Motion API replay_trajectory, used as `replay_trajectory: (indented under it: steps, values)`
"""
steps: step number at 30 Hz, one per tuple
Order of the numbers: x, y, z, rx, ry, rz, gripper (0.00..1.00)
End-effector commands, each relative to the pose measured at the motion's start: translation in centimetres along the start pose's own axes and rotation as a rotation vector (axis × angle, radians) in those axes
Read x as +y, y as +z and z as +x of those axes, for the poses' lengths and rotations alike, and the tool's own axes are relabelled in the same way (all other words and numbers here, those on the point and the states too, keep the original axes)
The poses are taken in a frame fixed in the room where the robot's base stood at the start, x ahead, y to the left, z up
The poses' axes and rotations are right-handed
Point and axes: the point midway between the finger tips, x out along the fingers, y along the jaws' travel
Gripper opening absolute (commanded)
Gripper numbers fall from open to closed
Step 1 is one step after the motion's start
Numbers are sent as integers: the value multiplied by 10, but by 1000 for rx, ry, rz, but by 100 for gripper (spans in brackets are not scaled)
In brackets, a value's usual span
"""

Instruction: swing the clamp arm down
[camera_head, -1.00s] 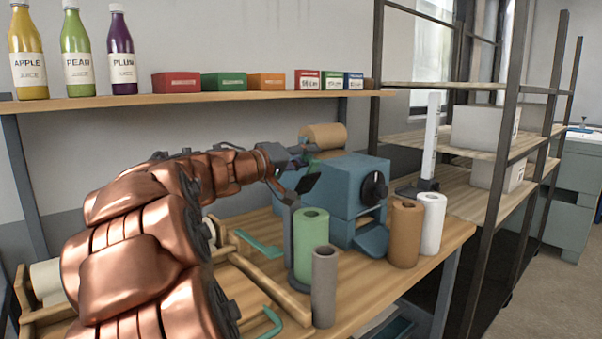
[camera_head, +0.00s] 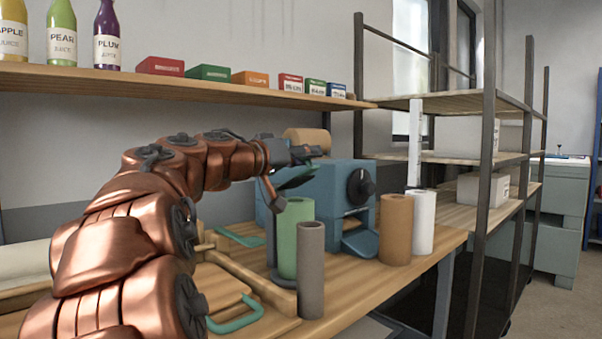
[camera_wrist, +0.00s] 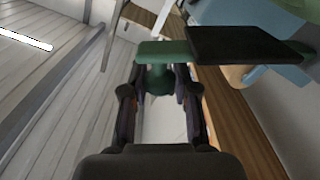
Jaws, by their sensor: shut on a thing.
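My gripper (camera_wrist: 158,95) is shut on a green piece (camera_wrist: 160,80) that stands between its fingers in the wrist view. A flat green block (camera_wrist: 165,52) tops this piece, and a flat black bar (camera_wrist: 240,46) lies beside it to the right. These look like the clamp arm, but I cannot tell how they are hinged. In the head view my gripper (camera_head: 292,160) is in front of the blue machine (camera_head: 335,185), which has a black dial (camera_head: 361,187). The green piece (camera_head: 297,178) shows there just under the fingers, nearly level. Its far end is hidden.
A green roll (camera_head: 291,240) and a grey roll (camera_head: 311,270) stand below my gripper. Brown (camera_head: 396,230) and white (camera_head: 423,222) rolls stand to the right. A wooden frame with a green handle (camera_head: 236,317) lies in front. A shelf (camera_head: 190,90) runs above.

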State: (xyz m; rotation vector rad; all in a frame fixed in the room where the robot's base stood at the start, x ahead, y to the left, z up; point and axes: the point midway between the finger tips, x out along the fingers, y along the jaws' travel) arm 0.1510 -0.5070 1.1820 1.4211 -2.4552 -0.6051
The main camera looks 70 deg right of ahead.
Motion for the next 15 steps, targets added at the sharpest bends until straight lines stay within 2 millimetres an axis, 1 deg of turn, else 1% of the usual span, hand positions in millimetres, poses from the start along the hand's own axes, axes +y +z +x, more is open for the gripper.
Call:
replay_trajectory:
  steps: [1,15]
  values:
    - [-4,12,0,0,-1,26,0]
    - [-1,43,1,-1,-1,269,0]
